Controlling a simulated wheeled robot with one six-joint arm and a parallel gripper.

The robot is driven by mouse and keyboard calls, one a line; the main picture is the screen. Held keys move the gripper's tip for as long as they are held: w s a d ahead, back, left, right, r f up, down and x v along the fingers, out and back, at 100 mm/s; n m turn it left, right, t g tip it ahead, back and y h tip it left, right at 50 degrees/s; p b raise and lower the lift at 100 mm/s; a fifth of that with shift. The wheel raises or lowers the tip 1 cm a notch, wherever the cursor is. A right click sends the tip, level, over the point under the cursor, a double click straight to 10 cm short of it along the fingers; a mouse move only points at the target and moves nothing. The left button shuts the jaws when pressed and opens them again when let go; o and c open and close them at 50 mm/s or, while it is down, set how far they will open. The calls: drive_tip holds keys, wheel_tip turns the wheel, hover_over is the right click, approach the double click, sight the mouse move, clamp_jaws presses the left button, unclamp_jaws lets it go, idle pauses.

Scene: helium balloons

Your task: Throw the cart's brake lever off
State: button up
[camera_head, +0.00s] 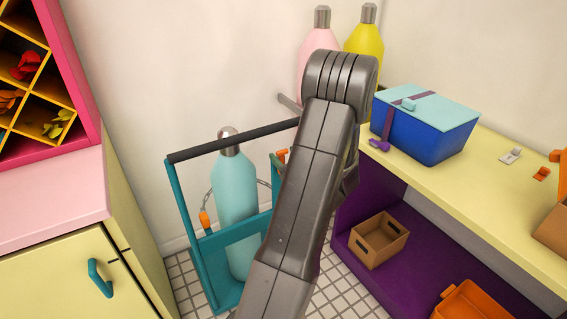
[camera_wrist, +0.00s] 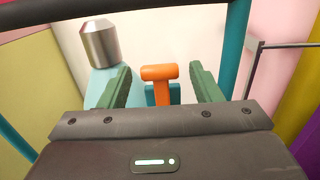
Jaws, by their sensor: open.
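The cart (camera_head: 197,245) is a teal frame with a black handle bar (camera_head: 235,140), standing on the tiled floor by the wall. It carries a pale teal gas cylinder (camera_head: 236,190) with a metal cap. The orange brake lever (camera_wrist: 158,74), with a wide rounded head, shows in the wrist view. Only a small orange part of it (camera_head: 282,154) shows in the head view. My gripper (camera_wrist: 159,86) is open, its green fingers either side of the lever with gaps on both sides. In the head view my arm hides most of the gripper.
The handle bar (camera_wrist: 75,14) crosses the top of the wrist view. A chain with an orange end piece (camera_head: 204,219) hangs around the cylinder. A yellow bench (camera_head: 455,180) stands right with a blue box (camera_head: 425,133); a cabinet (camera_head: 70,270) stands left.

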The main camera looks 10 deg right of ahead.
sight(282, 156)
drive_tip(key=shift+c, duration=0.2)
drive_tip(key=c, duration=0.8)
drive_tip(key=shift+c, duration=0.2)
drive_tip(key=shift+s, duration=0.1)
drive_tip(key=shift+b+v, duration=0.35)
drive_tip(key=shift+v, duration=0.5)
drive_tip(key=shift+s+f, duration=0.1)
drive_tip(key=shift+f, duration=0.2)
drive_tip(key=shift+s+d+f+b, duration=0.15)
drive_tip(key=shift+s+b, duration=0.1)
drive_tip(key=shift+s, duration=0.15)
drive_tip(key=shift+s+d+f+b, duration=0.1)
drive_tip(key=shift+s+d+b, duration=0.1)
drive_tip(key=shift+s, duration=0.15)
drive_tip(key=shift+f, duration=0.1)
